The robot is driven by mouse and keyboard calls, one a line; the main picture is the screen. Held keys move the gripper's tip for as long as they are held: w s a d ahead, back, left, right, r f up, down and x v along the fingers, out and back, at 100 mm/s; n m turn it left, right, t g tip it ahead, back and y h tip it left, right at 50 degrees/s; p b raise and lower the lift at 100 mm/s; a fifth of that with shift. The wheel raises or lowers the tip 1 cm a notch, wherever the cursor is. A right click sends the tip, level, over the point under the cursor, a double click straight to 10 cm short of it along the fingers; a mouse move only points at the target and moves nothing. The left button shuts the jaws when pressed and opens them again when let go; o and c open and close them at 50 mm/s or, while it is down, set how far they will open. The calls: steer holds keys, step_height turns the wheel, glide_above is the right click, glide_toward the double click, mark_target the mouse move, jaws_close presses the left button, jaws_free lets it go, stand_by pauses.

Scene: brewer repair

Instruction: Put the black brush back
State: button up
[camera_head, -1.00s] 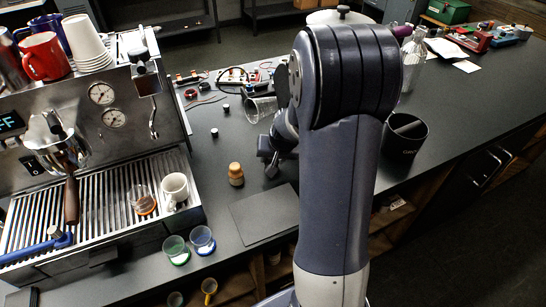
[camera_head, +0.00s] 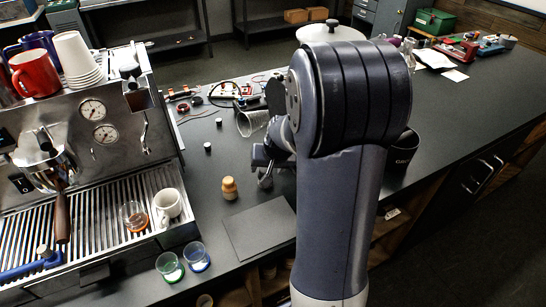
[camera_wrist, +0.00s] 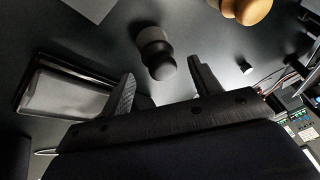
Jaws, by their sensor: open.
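A dark object with a round black knob on a short cylinder (camera_wrist: 155,50) stands on the dark counter in the wrist view. It may be the black brush, but no bristles show. My gripper (camera_wrist: 163,86) is open, with the knob just beyond and between its two fingertips, not gripped. In the head view my gripper (camera_head: 263,165) is low over the counter, partly hidden by my arm.
A wooden-topped tool (camera_head: 229,188) stands left of my gripper, near a flat dark mat (camera_head: 258,229). A black bin (camera_head: 404,150) stands right of my arm. The espresso machine (camera_head: 120,190) fills the left. Two small glasses (camera_head: 170,266) (camera_head: 196,256) stand near the front edge.

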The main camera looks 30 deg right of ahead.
mark_target(267, 170)
steer(key=v, duration=0.9)
steer(key=shift+r+b, duration=0.15)
steer(key=shift+b, duration=0.3)
steer(key=p+x, duration=0.1)
steer(key=x, duration=1)
steer(key=shift+f, duration=0.25)
steer(key=shift+w+f, duration=0.2)
steer(key=shift+f, duration=0.25)
steer(key=shift+r, duration=0.15)
steer(key=shift+r, duration=0.1)
